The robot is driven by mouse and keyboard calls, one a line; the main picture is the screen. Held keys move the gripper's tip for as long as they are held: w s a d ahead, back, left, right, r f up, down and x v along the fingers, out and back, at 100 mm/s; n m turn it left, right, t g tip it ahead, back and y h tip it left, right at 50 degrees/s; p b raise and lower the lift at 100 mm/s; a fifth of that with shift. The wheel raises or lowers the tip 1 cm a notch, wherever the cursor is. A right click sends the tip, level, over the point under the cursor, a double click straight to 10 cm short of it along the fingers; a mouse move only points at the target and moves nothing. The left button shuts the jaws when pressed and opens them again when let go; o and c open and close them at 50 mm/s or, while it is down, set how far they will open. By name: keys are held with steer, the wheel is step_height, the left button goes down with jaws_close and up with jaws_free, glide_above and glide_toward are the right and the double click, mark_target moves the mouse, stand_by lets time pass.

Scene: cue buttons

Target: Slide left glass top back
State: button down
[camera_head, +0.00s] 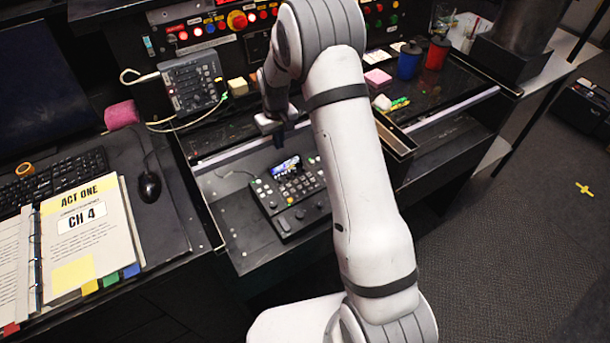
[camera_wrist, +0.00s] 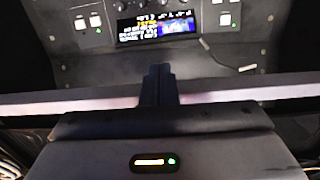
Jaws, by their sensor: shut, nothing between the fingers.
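The left glass top (camera_head: 218,140) appears as a dark glossy panel with a pale front edge strip (camera_head: 235,155), behind the open well of the left console. In the wrist view a pale bar (camera_wrist: 60,100), which looks like that edge, runs across the picture. My gripper (camera_head: 277,138) is shut and empty, at the edge strip near its right part. In the wrist view the gripper's fingers (camera_wrist: 160,74) cross in front of the bar; I cannot tell whether they touch it. My arm hides the right end of the glass top.
A black keypad unit with a lit screen (camera_head: 290,195) sits in the well before the gripper. A grey intercom box (camera_head: 190,82) and a yellow note block (camera_head: 238,87) stand behind. Blue (camera_head: 409,60) and red (camera_head: 436,53) cups stand at the right. A binder (camera_head: 85,235) lies left.

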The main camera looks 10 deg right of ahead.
steer(key=shift+w+a+p, duration=0.1)
steer(key=shift+w+a, duration=0.3)
steer(key=shift+w, duration=0.8)
steer(key=shift+w+a+p, duration=0.1)
steer(key=shift+w+a, duration=0.3)
steer(key=shift+w, duration=0.85)
steer(key=shift+w+a+p, duration=0.1)
steer(key=shift+w+a, duration=0.3)
steer(key=shift+w, duration=0.8)
steer(key=shift+w+a, duration=0.25)
steer(key=shift+w, duration=0.55)
steer(key=shift+w+a, duration=0.2)
steer(key=shift+w, duration=0.55)
steer(key=shift+s+d, duration=0.2)
steer(key=shift+s, duration=0.45)
steer(key=shift+s+d, duration=0.15)
steer(key=shift+s, duration=0.45)
steer(key=shift+r+p, duration=1.95)
steer(key=shift+r, duration=2.55)
